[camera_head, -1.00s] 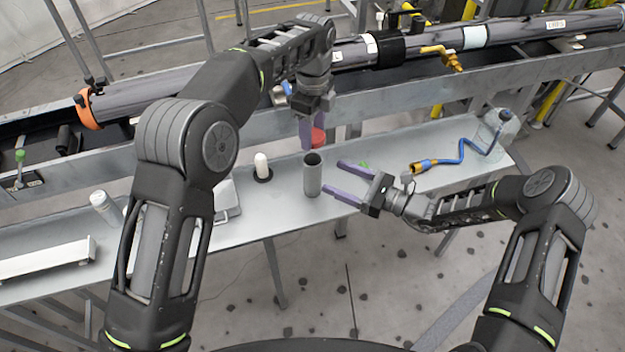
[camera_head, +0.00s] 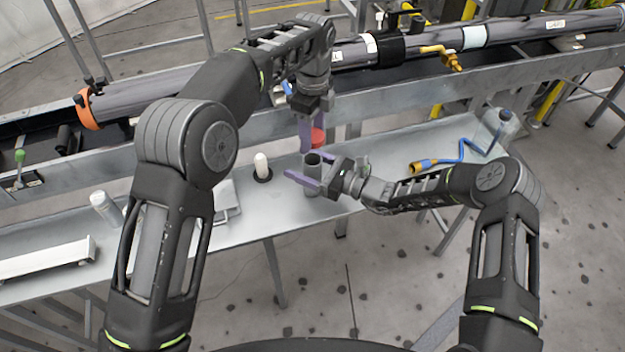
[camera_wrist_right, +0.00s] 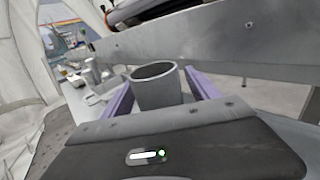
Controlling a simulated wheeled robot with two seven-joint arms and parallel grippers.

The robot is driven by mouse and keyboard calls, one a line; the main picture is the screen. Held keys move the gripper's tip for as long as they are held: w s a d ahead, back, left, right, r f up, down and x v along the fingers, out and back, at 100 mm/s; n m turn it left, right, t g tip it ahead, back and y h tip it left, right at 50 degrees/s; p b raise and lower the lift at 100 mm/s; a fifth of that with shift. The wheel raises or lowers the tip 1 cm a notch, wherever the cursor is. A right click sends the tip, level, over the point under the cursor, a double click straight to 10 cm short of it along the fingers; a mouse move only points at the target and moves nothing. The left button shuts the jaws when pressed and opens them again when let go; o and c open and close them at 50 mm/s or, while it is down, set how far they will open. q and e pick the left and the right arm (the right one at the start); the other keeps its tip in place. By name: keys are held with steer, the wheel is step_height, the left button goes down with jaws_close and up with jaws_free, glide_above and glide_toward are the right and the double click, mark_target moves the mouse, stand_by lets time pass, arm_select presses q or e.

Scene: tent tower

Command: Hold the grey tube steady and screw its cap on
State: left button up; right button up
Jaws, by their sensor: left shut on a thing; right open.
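The grey tube (camera_head: 313,159) stands upright and open at the top on the metal bench; it also shows in the right wrist view (camera_wrist_right: 157,92). My right gripper (camera_head: 303,167) is open, with its purple fingers on either side of the tube. In the right wrist view the tube stands between the two fingers, and I cannot tell whether they touch it. My left gripper (camera_head: 309,138) points down above and behind the tube. It is shut on the red cap (camera_head: 319,138), which its fingers partly hide. The cap is apart from the tube's rim.
A white cylinder (camera_head: 261,166) on a black base stands left of the tube. A blue hose (camera_head: 462,151) lies at the right. A long dark pipe (camera_head: 510,32) runs behind the bench (camera_head: 255,218).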

jaws_close()
stand_by(0.7)
